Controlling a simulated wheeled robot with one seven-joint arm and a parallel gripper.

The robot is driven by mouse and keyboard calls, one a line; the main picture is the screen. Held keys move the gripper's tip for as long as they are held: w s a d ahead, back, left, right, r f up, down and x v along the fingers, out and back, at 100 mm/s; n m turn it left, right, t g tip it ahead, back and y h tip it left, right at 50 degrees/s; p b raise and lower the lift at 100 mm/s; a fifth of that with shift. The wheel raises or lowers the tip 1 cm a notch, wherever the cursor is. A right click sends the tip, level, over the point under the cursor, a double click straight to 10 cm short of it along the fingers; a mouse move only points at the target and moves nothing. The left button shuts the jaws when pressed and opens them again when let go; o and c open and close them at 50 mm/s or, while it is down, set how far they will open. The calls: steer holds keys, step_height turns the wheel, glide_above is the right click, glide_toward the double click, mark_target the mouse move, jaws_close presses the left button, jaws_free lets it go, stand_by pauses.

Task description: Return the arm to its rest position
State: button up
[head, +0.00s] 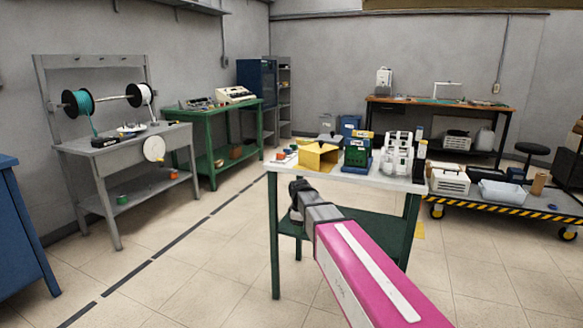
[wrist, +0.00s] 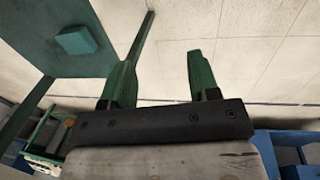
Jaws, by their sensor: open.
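My arm reaches forward in the head view, with a pink and white link at the lower right. My gripper (head: 296,203) is at its far end, beside the front left leg of the small white-topped table (head: 330,173) and below its top. In the wrist view, the two green fingers of my gripper (wrist: 160,78) stand well apart with nothing between them. Pale floor tiles show behind the fingers.
A yellow box (head: 318,156), a green device (head: 357,155) and a white device (head: 398,152) stand on the table. A grey bench (head: 122,146) with wire spools is at left. A loaded cart (head: 500,200) is at right. Floor at centre left is clear.

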steer(key=s+d+f+m, duration=0.5)
steer(key=s+d+m, duration=0.1)
steer(key=s, duration=0.4)
steer(key=s+d+f+m+g, duration=0.1)
steer(key=s+d+f+m, duration=0.5)
steer(key=s, duration=0.5)
steer(key=d+m, duration=0.1)
steer(key=d, duration=0.1)
steer(key=shift+d+f+y, duration=0.3)
steer(key=shift+y, duration=0.1)
